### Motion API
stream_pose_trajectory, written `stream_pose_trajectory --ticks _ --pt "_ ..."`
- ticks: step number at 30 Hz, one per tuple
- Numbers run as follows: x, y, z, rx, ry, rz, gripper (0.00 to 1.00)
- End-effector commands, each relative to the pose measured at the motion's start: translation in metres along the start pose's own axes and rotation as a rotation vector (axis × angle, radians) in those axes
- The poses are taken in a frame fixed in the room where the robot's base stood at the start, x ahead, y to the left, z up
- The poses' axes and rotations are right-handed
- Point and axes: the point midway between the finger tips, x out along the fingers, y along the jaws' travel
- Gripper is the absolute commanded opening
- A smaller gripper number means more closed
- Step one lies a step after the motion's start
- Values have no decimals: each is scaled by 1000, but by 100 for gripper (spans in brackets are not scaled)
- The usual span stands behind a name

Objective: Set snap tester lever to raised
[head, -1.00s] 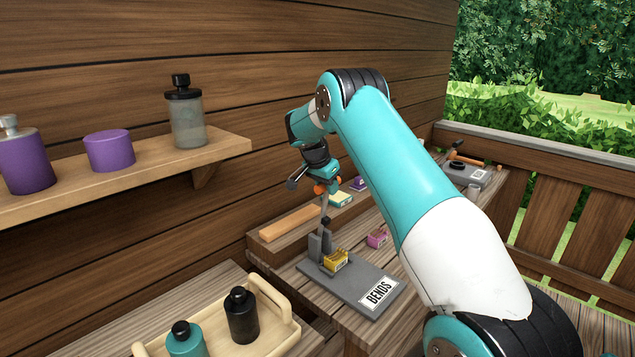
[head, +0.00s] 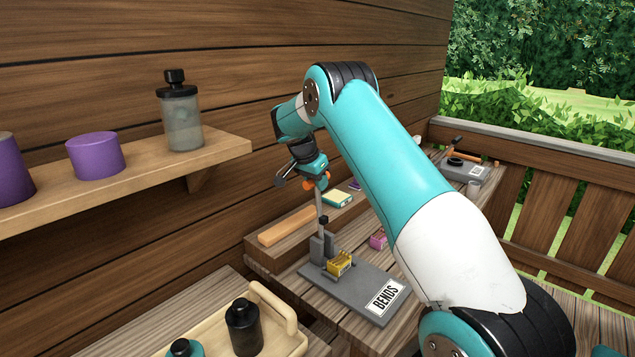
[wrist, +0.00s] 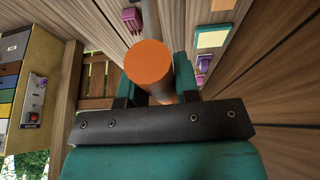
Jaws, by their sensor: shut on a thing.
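The snap tester is a grey plate (head: 352,295) with a "BENDS" label at its near right end and a grey post block (head: 322,247) at its far left end. A thin lever rod (head: 319,205) rises nearly upright from the post to an orange grip. My gripper (head: 314,181) is shut on that grip at the top of the rod. A yellow block (head: 340,263) is on the plate beside the post. My arm crosses in front of the right part of the bench.
A wooden bar (head: 287,227), a pale yellow block (head: 338,199) and a pink block (head: 378,240) lie near the tester. A tray with bottles (head: 243,327) is at the near left. A wall shelf (head: 220,148) holds a grey bottle (head: 181,115) and purple vessels.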

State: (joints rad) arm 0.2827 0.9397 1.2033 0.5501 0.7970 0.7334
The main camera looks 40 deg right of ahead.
Motion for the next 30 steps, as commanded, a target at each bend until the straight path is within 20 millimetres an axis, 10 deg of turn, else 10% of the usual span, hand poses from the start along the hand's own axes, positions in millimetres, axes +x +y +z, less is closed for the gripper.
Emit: stream_pose_trajectory --ticks 1,2,5,17,30 --pt "-1 0 -3 8 8 -5 0" --pt "-1 0 -3 7 8 -5 34" --pt "-1 -1 -2 5 7 -5 55" --pt "-10 -2 -1 2 5 -6 55" --pt "-115 -1 -2 5 5 -7 55"
